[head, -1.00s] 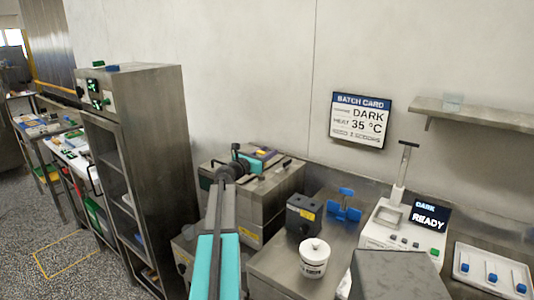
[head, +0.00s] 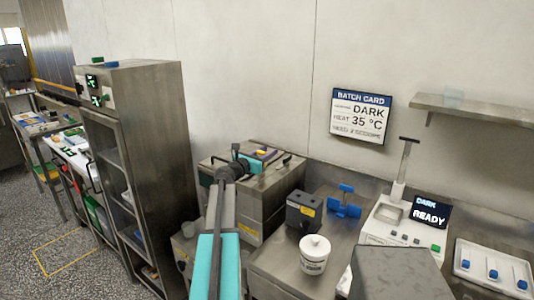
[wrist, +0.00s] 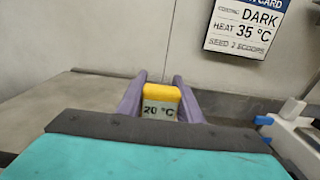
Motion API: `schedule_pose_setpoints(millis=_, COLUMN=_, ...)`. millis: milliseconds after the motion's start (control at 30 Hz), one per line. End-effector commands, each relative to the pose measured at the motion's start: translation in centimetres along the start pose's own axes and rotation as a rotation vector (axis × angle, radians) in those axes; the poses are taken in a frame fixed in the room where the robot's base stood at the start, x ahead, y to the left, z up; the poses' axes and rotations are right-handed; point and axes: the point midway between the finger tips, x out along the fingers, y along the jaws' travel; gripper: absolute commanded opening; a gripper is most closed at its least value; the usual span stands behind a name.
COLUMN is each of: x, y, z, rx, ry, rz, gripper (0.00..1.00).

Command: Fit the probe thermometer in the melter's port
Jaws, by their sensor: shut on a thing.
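The probe thermometer shows a yellow head with a "20 °C" display (wrist: 160,103) in the wrist view. My gripper (wrist: 160,92) is shut on it, with a purple finger on either side. In the head view my gripper (head: 262,153) is above the top of a steel box with a yellow label (head: 270,205), which looks like the melter. The yellow head shows small there. The probe's stem and the port are hidden, so I cannot tell whether they touch.
A white lidded pot (head: 314,258), a dark box (head: 303,212) and a blue stand (head: 345,203) are to the right. A white machine reading "READY" (head: 405,228) stands beyond them. A tall steel cabinet (head: 150,150) is close on the left. The batch card (head: 360,116) hangs behind.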

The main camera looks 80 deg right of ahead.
Motion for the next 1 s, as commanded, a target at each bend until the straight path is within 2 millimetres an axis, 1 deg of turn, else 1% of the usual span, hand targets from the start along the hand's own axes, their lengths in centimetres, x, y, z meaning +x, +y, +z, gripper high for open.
schedule_pose_setpoints(millis=667, x=0.00, y=0.00, z=-1.13, rx=0.000, ry=-0.001, rz=0.000, gripper=0.09)
schedule_pose_setpoints(millis=700, x=0.00, y=0.00, z=-1.09, rx=0.000, ry=-0.001, rz=0.000, gripper=0.36)
schedule_pose_setpoints(millis=767, x=0.00, y=0.00, z=-1.07, rx=0.000, ry=-0.001, rz=0.000, gripper=0.46)
schedule_pose_setpoints(millis=800, x=0.00, y=0.00, z=-1.07, rx=0.000, ry=-0.001, rz=0.000, gripper=0.53)
schedule_pose_setpoints(millis=833, x=0.00, y=0.00, z=-1.07, rx=0.000, ry=-0.001, rz=0.000, gripper=0.54)
schedule_pose_setpoints(millis=1000, x=0.00, y=0.00, z=-1.08, rx=0.000, ry=0.000, rz=0.000, gripper=0.54)
